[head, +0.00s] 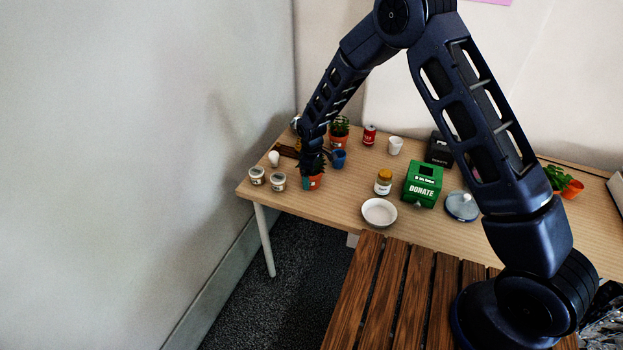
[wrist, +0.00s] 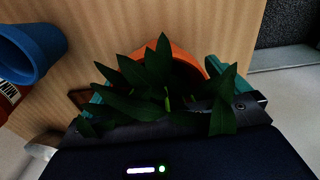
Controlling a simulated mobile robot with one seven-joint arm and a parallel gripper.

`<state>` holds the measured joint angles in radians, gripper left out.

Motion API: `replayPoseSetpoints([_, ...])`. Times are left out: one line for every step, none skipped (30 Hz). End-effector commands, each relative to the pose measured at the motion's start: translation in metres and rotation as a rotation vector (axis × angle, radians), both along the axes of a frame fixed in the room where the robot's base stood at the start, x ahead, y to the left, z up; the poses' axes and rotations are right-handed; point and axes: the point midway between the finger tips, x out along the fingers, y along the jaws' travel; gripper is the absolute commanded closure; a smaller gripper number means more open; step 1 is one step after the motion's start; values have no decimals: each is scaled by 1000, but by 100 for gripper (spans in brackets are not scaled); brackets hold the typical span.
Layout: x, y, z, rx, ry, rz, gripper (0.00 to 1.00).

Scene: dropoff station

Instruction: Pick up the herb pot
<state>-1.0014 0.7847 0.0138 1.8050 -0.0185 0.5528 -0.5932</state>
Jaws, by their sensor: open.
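A leafy green plant in an orange pot (head: 316,183), the herb pot by its look, stands near the front left of the wooden table (head: 340,211). My gripper (head: 312,170) is down at this pot and hides part of it and its leaves. In the wrist view the orange pot (wrist: 186,58) lies between the teal fingers, with dark green leaves (wrist: 150,85) spreading over the gripper (wrist: 160,88). The fingers are apart, one on either side of the pot. Whether either finger touches it I cannot tell.
A blue cup (head: 339,160) stands close right of the pot; another potted plant (head: 340,128) is behind. Two small tubs (head: 279,182) (head: 257,176) and a white bulb-like item (head: 274,158) are left. A white bowl (head: 379,213), jar (head: 383,183) and green donation box (head: 423,184) are right.

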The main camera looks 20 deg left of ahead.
Motion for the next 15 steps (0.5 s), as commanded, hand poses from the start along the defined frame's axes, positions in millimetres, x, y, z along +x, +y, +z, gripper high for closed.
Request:
replayPoseSetpoints([0, 0, 0, 0, 0, 0, 0])
replayPoseSetpoints([0, 0, 0, 1, 0, 0, 0])
replayPoseSetpoints([0, 0, 0, 1, -1, 0, 0])
replayPoseSetpoints([0, 0, 0, 1, 0, 0, 0])
replayPoseSetpoints([0, 0, 0, 1, 0, 0, 0])
replayPoseSetpoints([0, 0, 0, 1, 0, 0, 6])
replayPoseSetpoints([0, 0, 0, 1, 0, 1, 12])
replayPoseSetpoints([0, 0, 0, 1, 0, 1, 18])
replayPoseSetpoints([0, 0, 0, 1, 0, 1, 26])
replayPoseSetpoints([0, 0, 0, 1, 0, 1, 31])
replayPoseSetpoints([0, 0, 0, 1, 0, 1, 37])
replayPoseSetpoints([0, 0, 0, 1, 0, 1, 45])
replayPoseSetpoints([0, 0, 0, 1, 0, 1, 51])
replayPoseSetpoints([0, 0, 1, 1, -1, 1, 52])
replayPoseSetpoints([0, 0, 1, 1, -1, 1, 52])
